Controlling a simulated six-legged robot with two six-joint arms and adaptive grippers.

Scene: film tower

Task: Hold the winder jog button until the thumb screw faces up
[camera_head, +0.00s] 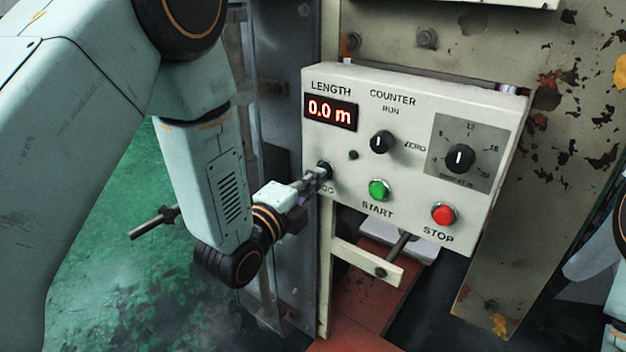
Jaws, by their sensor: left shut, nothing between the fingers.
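A pale control panel (418,182) hangs in the middle of the head view. The black jog button (324,167) is at its lower left, above a label that is partly covered. My left gripper (318,177) is shut and empty, with its fingertips at the jog button. I cannot tell if the button is pressed in. The length display (330,111) reads 0.0 m. No thumb screw can be made out for certain. Part of my right arm (616,270) shows at the right edge; its gripper is out of view.
The green start button (379,190), red stop button (443,214), counter knob (382,142) and dial knob (459,159) are close by on the panel. A metal post (327,260) stands behind the left gripper. Green floor (120,270) lies at lower left.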

